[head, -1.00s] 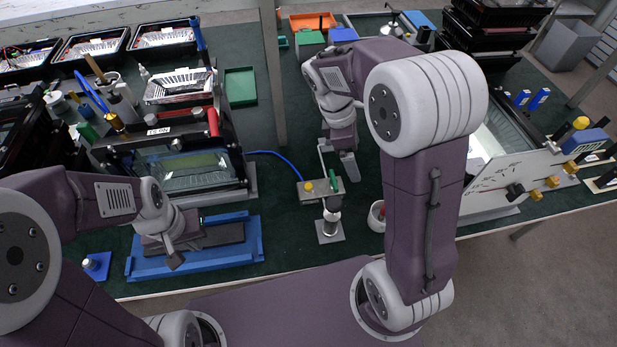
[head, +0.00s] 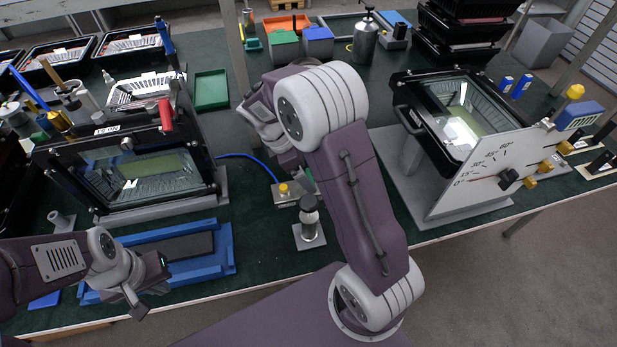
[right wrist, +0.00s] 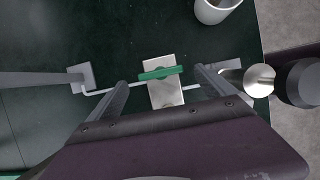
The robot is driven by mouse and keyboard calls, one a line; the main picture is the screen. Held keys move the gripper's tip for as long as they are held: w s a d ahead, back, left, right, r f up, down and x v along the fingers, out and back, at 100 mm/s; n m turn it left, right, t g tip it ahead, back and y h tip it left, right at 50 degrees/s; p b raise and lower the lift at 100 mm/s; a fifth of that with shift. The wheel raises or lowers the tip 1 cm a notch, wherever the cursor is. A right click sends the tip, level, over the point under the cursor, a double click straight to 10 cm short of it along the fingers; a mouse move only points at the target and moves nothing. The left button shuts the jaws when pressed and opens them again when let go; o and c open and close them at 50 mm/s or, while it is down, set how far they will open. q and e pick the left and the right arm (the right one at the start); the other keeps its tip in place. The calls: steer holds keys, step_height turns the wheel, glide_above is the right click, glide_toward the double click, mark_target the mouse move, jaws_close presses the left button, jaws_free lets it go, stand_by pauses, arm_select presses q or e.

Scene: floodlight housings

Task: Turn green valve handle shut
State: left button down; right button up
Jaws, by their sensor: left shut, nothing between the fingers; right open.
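The green valve handle (right wrist: 160,73) lies across a pale metal block (right wrist: 166,96) in the right wrist view, roughly in line with the thin pipe (right wrist: 108,90). In the head view the block (head: 286,195) with its yellow knob (head: 284,188) shows beside my right arm, which hides most of the handle. My right gripper (right wrist: 162,78) is open, with one finger on each side of the handle and a gap to each. Whether the fingers are down at its height I cannot tell. My left gripper (head: 140,302) is shut and empty near the front left table edge.
A blue tray (head: 222,262) lies beside my left gripper. A floodlight housing (head: 130,180) and a dial panel (head: 470,190) stand on either side. A blue hose (head: 245,157) runs behind.

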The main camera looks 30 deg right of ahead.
mark_target(309, 176)
steer(key=x, duration=0.3)
steer(key=shift+d+f, duration=0.15)
steer(key=shift+f, duration=0.05)
